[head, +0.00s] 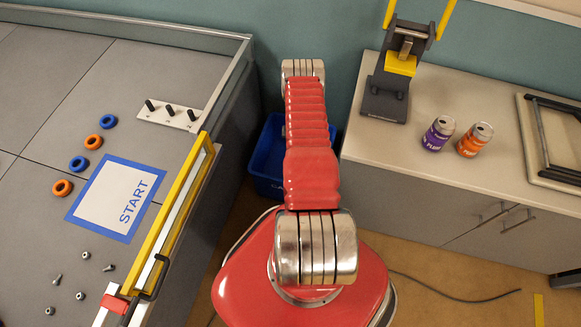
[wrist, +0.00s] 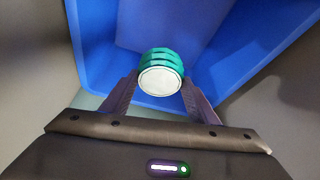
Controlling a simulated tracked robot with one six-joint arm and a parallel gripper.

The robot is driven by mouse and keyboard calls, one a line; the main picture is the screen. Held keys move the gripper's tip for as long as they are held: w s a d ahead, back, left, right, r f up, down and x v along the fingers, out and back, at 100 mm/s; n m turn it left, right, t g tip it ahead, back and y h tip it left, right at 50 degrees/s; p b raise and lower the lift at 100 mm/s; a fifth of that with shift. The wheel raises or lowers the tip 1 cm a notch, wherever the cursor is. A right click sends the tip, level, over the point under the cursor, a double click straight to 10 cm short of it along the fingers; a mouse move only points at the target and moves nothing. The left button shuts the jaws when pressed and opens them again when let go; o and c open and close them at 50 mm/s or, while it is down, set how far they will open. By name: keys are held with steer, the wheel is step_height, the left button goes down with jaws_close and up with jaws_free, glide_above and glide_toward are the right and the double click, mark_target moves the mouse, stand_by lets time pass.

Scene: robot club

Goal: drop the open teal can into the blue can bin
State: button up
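The teal can (wrist: 160,62) shows in the wrist view with its pale round end toward the camera. My gripper (wrist: 160,85) has one finger on each side of the can and is shut on it. Beyond the can is the inside of the blue can bin (wrist: 225,80). The can is over the bin's opening; its height above the floor of the bin is hard to tell. In the head view the bin (head: 266,165) stands on the floor between the two counters, partly hidden behind my red arm. The can and gripper are hidden there.
A purple can (head: 438,134) and an orange can (head: 475,140) stand on the right counter (head: 400,140) near a black press (head: 392,85). The grey field table (head: 40,120) on the left has rings and a START mat (head: 117,195). A cable (head: 450,295) lies on the floor.

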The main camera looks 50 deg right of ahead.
steer(key=o, duration=0.4)
steer(key=shift+r, duration=0.1)
steer(key=shift+v, duration=6.75)
